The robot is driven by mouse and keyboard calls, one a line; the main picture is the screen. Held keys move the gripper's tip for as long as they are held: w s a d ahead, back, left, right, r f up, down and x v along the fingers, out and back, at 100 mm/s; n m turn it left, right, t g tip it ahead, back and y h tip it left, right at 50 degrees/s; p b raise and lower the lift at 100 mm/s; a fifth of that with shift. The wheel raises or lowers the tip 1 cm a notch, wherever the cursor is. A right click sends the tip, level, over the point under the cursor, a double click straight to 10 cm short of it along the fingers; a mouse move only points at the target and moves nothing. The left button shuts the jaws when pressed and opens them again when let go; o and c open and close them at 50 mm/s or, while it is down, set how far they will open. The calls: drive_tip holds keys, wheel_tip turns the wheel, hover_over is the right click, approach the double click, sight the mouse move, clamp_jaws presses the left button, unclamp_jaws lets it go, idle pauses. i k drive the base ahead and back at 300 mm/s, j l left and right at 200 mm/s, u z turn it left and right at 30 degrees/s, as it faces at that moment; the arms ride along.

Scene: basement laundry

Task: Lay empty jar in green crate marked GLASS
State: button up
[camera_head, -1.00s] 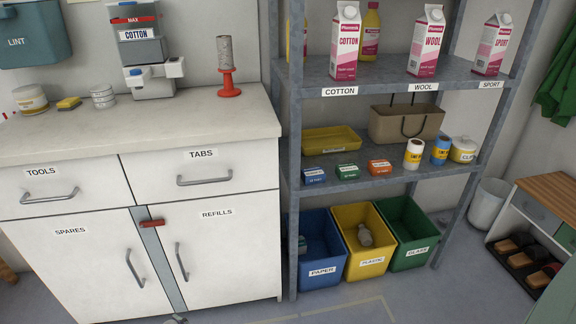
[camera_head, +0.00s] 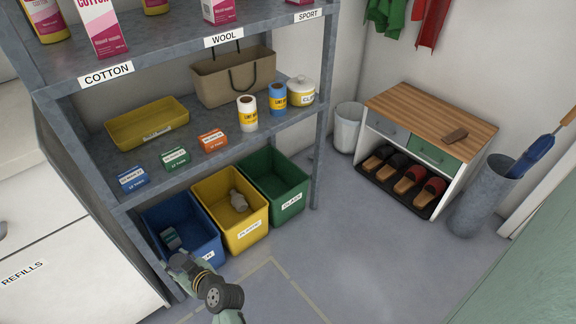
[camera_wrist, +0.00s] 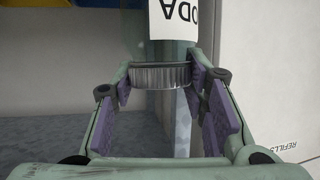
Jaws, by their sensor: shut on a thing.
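In the wrist view, my gripper (camera_wrist: 162,78) is shut on a clear jar (camera_wrist: 160,74), with its pads on either side of the jar's grey ribbed lid. A white label with upside-down letters, partly cut off, shows above the lid. Whether the jar is empty is hard to tell. In the head view, the green crate (camera_head: 285,214) marked GLASS stands on the floor under the shelf, right of the yellow crate, and looks empty. My arm is at the bottom of that view, in front of the blue crate; the jar cannot be made out there.
The yellow PLASTIC crate (camera_head: 245,238) holds a pale bottle (camera_head: 238,201). The blue crate (camera_head: 205,254) holds a small box (camera_head: 171,239). The lower shelf (camera_head: 215,163) overhangs the crates' back, and a shelf post (camera_head: 321,160) stands right of the green crate. Floor in front is clear.

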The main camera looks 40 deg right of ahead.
sight(262, 185)
drive_tip(key=i+l+z, duration=0.45)
drive_tip(key=i+l, duration=0.75)
drive_tip(key=l, duration=0.1)
